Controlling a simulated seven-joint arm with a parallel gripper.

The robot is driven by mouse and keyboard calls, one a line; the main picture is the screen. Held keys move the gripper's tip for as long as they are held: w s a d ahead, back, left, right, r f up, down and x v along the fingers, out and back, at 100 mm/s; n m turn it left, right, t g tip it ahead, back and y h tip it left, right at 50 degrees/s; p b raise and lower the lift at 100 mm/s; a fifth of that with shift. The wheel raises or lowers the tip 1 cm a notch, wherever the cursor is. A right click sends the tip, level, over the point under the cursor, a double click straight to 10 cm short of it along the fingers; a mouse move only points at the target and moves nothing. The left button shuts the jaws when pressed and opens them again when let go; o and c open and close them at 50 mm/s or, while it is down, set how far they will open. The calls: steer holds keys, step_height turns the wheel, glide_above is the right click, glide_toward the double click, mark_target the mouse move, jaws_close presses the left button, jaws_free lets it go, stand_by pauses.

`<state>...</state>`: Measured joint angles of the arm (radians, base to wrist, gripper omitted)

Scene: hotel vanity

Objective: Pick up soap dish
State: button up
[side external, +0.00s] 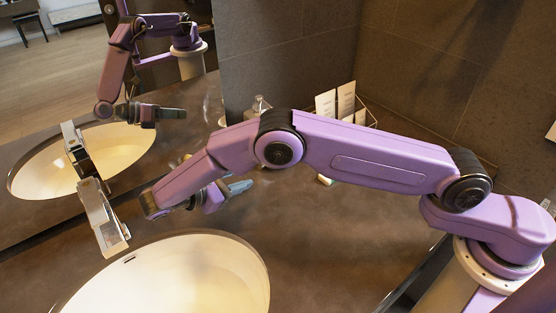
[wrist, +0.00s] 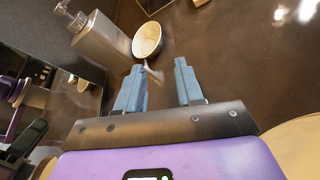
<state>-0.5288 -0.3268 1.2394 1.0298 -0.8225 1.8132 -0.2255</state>
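A pale oval dish (wrist: 148,40), which looks like the soap dish, stands on the dark counter ahead of my gripper in the wrist view. It is seen at an angle, and its contents are unclear. My gripper (wrist: 160,67) is open, with two blue-grey fingers apart and no object held between them. The dish is beyond the fingertips, slightly left of the middle of the gap. In the side external view my gripper (side external: 240,187) is low over the counter behind the sink, pointing right. I cannot clearly make out the dish there; my arm covers part of the counter.
A pump bottle (wrist: 100,40) stands close to the left of the dish. A sink (side external: 185,275) lies in front of my arm, with a metal faucet (side external: 103,215) at its left. A holder with cards (side external: 345,102) stands at the back wall. A mirror is at the left.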

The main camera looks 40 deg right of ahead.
steer(key=x, duration=1.1)
steer(key=shift+d, duration=0.1)
steer(key=shift+x, duration=2.6)
steer(key=shift+d+r, duration=0.1)
steer(key=shift+r, duration=0.05)
steer(key=shift+c, duration=0.4)
jaws_close()
